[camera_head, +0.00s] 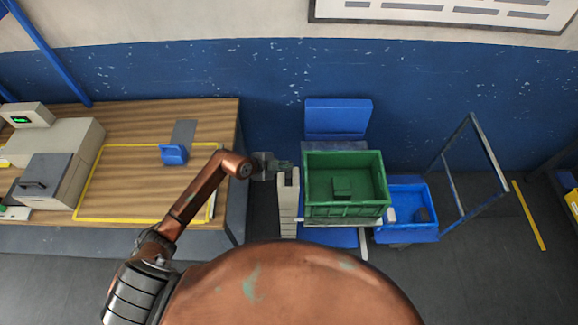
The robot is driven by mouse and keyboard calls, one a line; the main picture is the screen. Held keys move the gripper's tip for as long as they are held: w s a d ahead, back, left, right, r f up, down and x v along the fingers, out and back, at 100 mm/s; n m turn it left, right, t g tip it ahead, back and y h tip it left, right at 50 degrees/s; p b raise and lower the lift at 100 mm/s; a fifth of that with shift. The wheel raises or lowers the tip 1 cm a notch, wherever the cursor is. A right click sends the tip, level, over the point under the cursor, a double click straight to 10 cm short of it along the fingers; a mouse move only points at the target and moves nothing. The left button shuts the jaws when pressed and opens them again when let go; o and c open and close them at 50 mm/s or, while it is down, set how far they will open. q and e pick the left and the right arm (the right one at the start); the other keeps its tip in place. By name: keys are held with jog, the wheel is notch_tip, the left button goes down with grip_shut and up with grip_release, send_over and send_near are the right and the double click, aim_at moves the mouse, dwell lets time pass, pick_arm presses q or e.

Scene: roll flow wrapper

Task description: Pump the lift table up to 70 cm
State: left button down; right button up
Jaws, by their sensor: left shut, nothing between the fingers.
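A green crate (320,212) stands right of centre on a support that it mostly hides. Blue parts show below the crate (338,238), and a blue panel (338,118) stands behind it; I cannot tell for sure which belong to the lift table. A pale upright piece with steps or marks (288,205) is at the crate's left side. My left gripper (283,168) is shut and empty, just left of the crate and at the top of the pale piece; I cannot tell whether it touches either. No height reading is legible. My right gripper is out of view.
A wooden workbench (130,125) with a yellow-outlined area, a blue item (173,154) and a grey machine (60,170) fills the left. A blue bin (408,232) and a metal-framed cart (470,205) stand right. Floor is clear at lower right.

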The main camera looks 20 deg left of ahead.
pick_arm(q)
jog(key=shift+f+b, duration=0.35)
jog(key=shift+f, duration=0.7)
dwell(0.7)
jog(key=shift+r, duration=0.1)
jog(key=shift+r+p, duration=2.7)
jog(key=shift+p, duration=0.35)
notch_tip(320, 180, up, 5)
jog(key=p, duration=0.5)
jog(key=shift+p, duration=0.35)
